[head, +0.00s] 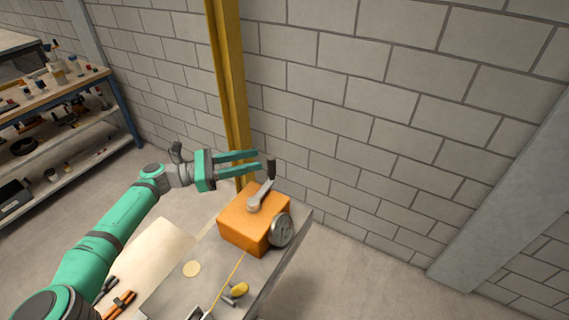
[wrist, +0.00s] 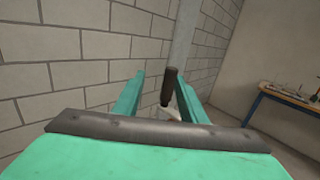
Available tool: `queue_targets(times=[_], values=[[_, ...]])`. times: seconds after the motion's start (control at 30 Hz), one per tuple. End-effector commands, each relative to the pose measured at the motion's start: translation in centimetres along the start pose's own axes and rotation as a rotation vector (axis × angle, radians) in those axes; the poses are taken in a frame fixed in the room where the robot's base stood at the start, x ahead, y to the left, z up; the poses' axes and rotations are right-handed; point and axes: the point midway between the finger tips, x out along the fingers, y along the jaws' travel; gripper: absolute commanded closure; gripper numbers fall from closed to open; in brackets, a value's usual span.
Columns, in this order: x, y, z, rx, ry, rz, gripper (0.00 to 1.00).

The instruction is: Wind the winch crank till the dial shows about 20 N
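The winch is an orange box (head: 240,222) on a grey bench top, with a grey crank arm (head: 262,195) on its top. The crank's dark upright handle (head: 271,169) stands at the arm's far end and also shows in the wrist view (wrist: 170,87). A round grey dial (head: 281,231) is on the box's right side; its reading is too small to tell. My gripper (head: 260,160) is open, its two teal fingers pointing at the handle. In the wrist view (wrist: 160,92) the handle appears between the fingers, near the tips, with gaps on both sides.
The grey bench top (head: 168,295) carries a yellow line, a yellow piece (head: 238,290) and a pale round disc (head: 191,268). A yellow post (head: 228,80) rises behind the winch. A cluttered shelf (head: 60,100) stands at the left.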

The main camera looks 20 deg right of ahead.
Motion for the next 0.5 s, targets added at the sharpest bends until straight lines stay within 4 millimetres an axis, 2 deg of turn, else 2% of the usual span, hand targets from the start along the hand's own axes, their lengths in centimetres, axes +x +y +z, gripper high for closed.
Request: queue_targets(times=[0.03, 0.1, 0.23, 0.5], values=[[-0.8, -0.7, -0.7, 0.013, 0.014, -0.013, 0.62], [-1.2, -1.4, -1.2, 0.026, 0.029, -0.03, 0.62], [-0.8, -1.8, -1.6, 0.034, 0.039, -0.043, 0.62], [3.5, -1.9, -1.7, 0.033, 0.039, -0.043, 0.62]])
